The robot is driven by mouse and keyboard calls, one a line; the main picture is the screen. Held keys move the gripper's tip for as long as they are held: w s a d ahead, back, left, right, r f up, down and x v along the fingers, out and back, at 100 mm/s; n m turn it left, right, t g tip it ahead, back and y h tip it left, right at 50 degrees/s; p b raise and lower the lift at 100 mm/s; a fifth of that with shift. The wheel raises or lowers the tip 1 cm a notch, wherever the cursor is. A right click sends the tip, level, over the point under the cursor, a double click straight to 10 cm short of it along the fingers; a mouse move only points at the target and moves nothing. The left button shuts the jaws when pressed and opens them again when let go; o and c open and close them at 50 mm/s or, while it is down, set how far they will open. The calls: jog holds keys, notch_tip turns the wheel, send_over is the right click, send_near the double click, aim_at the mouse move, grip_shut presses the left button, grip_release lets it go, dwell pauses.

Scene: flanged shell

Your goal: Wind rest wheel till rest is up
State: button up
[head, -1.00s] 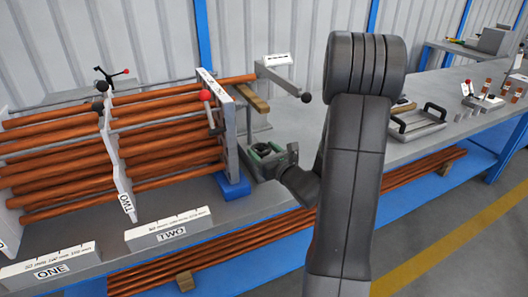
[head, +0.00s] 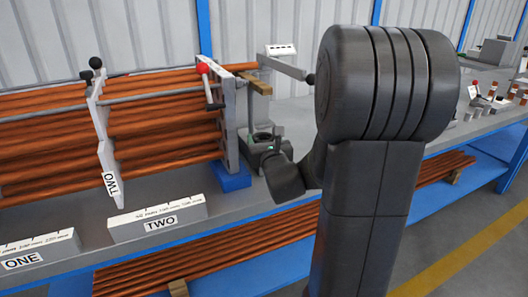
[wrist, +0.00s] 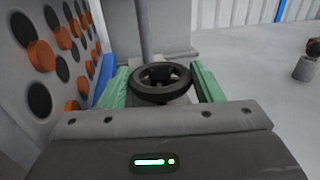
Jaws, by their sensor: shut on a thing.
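The dark spoked rest wheel (wrist: 161,80) sits between the green jaws of my gripper (wrist: 163,84) in the wrist view. The jaws are shut on its rim from both sides. In the head view my gripper (head: 264,139) is low, beside the end plate, and the wheel is small and partly hidden there. A wooden bar (head: 256,83), which looks like the rest, stands above the wheel. It lies just below the end of a copper rod (head: 242,67) that sticks out past the plate. I cannot tell whether they touch.
The perforated end plate (head: 229,125) with rod ends stands close left of my gripper, above a blue block (head: 234,178). A grey arm with a black knob (head: 285,66) reaches out above. My own arm hides much of the bench to the right.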

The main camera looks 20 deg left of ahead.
jog(key=shift+m+h+b, duration=0.4)
jog(key=shift+b, duration=1.4)
jog(key=o, duration=1)
jog(key=shift+s+d, duration=0.15)
jog(key=shift+c, duration=0.2)
jog(key=p+v, duration=0.1)
jog(key=v, duration=0.6)
jog(key=p+v, duration=0.1)
jog(key=v, duration=0.5)
jog(key=shift+s+d+f, duration=0.2)
jog(key=shift+s+f, duration=0.05)
jog(key=shift+s, duration=0.1)
